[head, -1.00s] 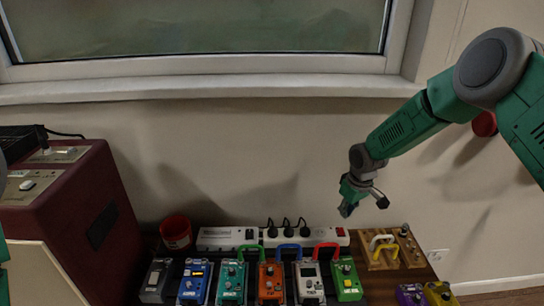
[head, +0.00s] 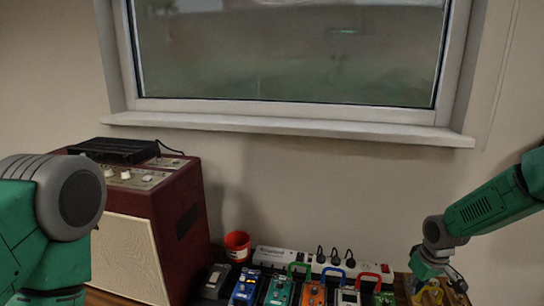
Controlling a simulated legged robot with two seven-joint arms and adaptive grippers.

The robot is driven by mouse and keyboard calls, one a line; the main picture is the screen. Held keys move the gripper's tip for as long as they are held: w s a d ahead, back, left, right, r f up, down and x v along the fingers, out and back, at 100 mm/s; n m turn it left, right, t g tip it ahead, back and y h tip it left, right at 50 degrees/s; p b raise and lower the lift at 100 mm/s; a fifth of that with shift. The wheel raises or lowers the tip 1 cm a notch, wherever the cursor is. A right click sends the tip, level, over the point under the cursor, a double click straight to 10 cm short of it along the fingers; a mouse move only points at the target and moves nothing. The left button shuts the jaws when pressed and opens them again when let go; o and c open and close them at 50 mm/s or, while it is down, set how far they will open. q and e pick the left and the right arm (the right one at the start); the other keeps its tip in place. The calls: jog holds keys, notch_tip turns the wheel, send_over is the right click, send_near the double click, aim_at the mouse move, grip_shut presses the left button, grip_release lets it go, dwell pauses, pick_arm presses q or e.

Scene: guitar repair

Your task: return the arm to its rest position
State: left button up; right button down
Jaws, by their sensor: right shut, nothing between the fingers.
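My right arm, green with grey joints, comes in from the right edge. Its gripper (head: 426,283) is low at the right of the picture, in front of the right end of the pedal row. It is shut with nothing held. The small fingertips overlap things behind them, so whether they touch anything is hard to tell. My left arm (head: 40,220) fills the left edge with a green link and a large grey joint. Its gripper is out of view.
Several coloured pedals (head: 280,292) line the table's bottom edge. Behind them are a white power strip (head: 268,257) with black plugs and a red cup (head: 237,246). A maroon amplifier (head: 182,215) with a black box (head: 118,150) on top stands left. The wall below the window is clear.

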jog(key=shift+m+g+y, duration=0.4)
jog(key=shift+g+y, duration=0.1)
jog(key=s+a+f, duration=0.3)
jog(key=s, duration=0.2)
jog(key=s+a+f, duration=0.3)
jog(key=s+f, duration=0.1)
jog(key=s, duration=0.2)
jog(key=s+a+f, duration=0.3)
jog(key=s+a, duration=0.1)
jog(key=s, duration=0.1)
jog(key=shift+s+f, duration=0.2)
jog(key=shift+s, duration=0.2)
jog(key=s+d+r+m+h, duration=0.1)
jog(key=s, duration=2.1)
jog(key=shift+m+h, duration=0.3)
jog(key=shift+m, duration=0.1)
jog(key=shift+w+r, duration=0.1)
jog(key=shift+w, duration=0.1)
